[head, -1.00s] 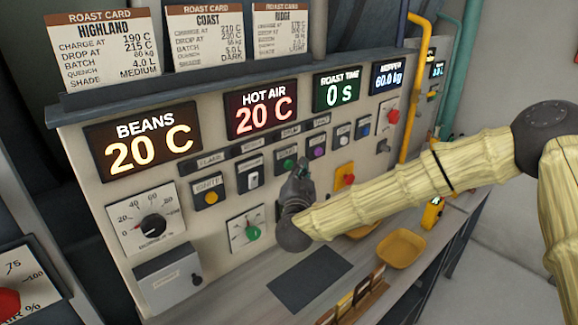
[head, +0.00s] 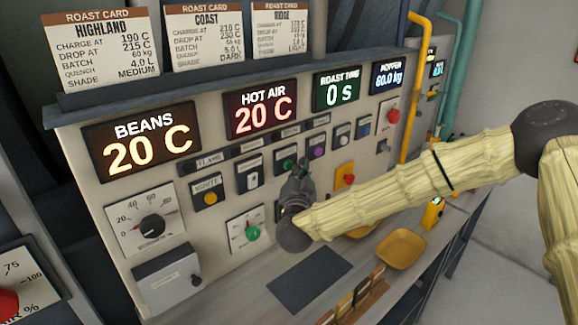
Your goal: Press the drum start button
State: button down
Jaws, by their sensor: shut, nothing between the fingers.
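A green button (head: 286,164) sits on a dark square plate in the middle of the control panel (head: 227,190). The small label above it is too blurred to read surely, so I cannot confirm that it is the drum start button. My gripper (head: 300,168) is shut and empty, pointing up toward the panel just to the right of and below the green button. The fingertips overlap the edge of the button's plate in the picture. I cannot tell whether they touch the panel. The gripper and wrist hide part of the panel below the button.
A purple button (head: 318,152) is close to the right. A red button on a yellow plate (head: 345,177) is at the lower right. A white switch (head: 253,180) and yellow button (head: 211,198) are left. A green knob (head: 253,233) is below. A yellow tray (head: 401,249) rests on the shelf.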

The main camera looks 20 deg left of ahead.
jog(key=shift+w+a, duration=0.1)
jog(key=shift+a, duration=0.05)
jog(key=shift+w+a, duration=0.1)
jog(key=shift+a, duration=0.1)
jog(key=shift+w+a+b, duration=0.2)
jog(key=shift+a+b, duration=0.15)
dwell(1.0)
jog(key=shift+d, duration=0.1)
dwell(0.4)
jog(key=shift+s+d, duration=0.45)
jog(key=shift+d, duration=0.15)
jog(key=shift+s+d+b, duration=0.2)
jog(key=shift+s+d, duration=0.5)
jog(key=shift+d, duration=0.35)
jog(key=shift+s+d+b, duration=0.15)
jog(key=shift+s+d, duration=0.55)
jog(key=shift+d, duration=0.35)
